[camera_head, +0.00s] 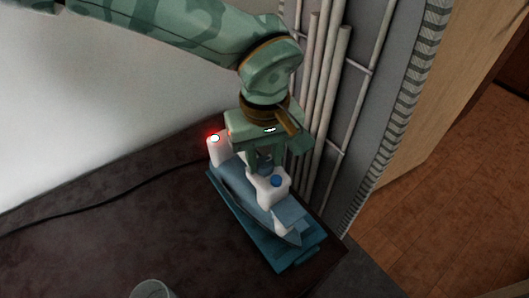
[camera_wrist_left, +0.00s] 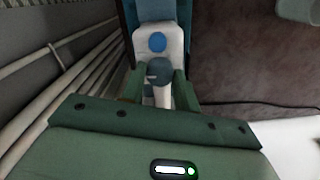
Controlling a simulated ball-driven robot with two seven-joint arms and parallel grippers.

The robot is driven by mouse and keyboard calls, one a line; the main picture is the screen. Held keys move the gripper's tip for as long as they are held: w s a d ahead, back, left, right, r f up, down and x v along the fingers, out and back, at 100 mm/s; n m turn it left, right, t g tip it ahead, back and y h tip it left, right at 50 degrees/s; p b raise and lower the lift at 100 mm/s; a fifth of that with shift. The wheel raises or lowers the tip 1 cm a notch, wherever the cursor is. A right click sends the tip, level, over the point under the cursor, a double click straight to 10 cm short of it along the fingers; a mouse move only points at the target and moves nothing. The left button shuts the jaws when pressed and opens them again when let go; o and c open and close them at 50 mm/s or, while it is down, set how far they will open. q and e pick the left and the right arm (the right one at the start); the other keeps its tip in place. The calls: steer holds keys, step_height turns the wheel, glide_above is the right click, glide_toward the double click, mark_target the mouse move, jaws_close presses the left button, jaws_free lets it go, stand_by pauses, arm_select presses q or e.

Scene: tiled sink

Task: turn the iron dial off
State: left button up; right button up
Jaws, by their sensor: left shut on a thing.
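The iron (camera_head: 258,200) stands on a teal base at the right end of a dark counter. Its body is blue-grey and white, with a blue round button and a red glowing light (camera_head: 214,138) at its back end. My left gripper (camera_head: 266,168) comes down from above onto the iron. In the left wrist view, its two green fingers (camera_wrist_left: 159,88) are closed around the round blue-grey dial (camera_wrist_left: 159,70), just beside the blue button (camera_wrist_left: 157,42). The fingers partly hide the dial in the head view. My right gripper is not in view.
Light vertical pipes (camera_head: 322,95) run along the grey wall close to the right of my left gripper. A black cord (camera_head: 95,198) crosses the counter (camera_head: 110,235). A cup-like thing (camera_head: 152,290) stands at the front edge. The counter's left part is clear.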

arm_select(q)
steer(key=shift+r+n+p, duration=0.2)
steer(key=shift+n+p, duration=0.1)
steer(key=shift+s+n+p, duration=0.1)
steer(key=shift+n+p, duration=0.6)
steer(key=shift+n, duration=0.2)
steer(key=n+p, duration=0.2)
steer(key=shift+n, duration=0.3)
steer(key=n+p, duration=0.1)
steer(key=n, duration=0.1)
steer(key=shift+n+p, duration=0.4)
steer(key=n+p, duration=0.2)
steer(key=n, duration=0.2)
steer(key=shift+f+n+p, duration=0.15)
steer(key=shift+n+p, duration=0.2)
steer(key=shift+n, duration=0.05)
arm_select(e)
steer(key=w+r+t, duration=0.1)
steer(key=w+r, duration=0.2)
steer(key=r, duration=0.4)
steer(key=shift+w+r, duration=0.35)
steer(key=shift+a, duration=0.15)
arm_select(q)
steer(key=o, duration=1)
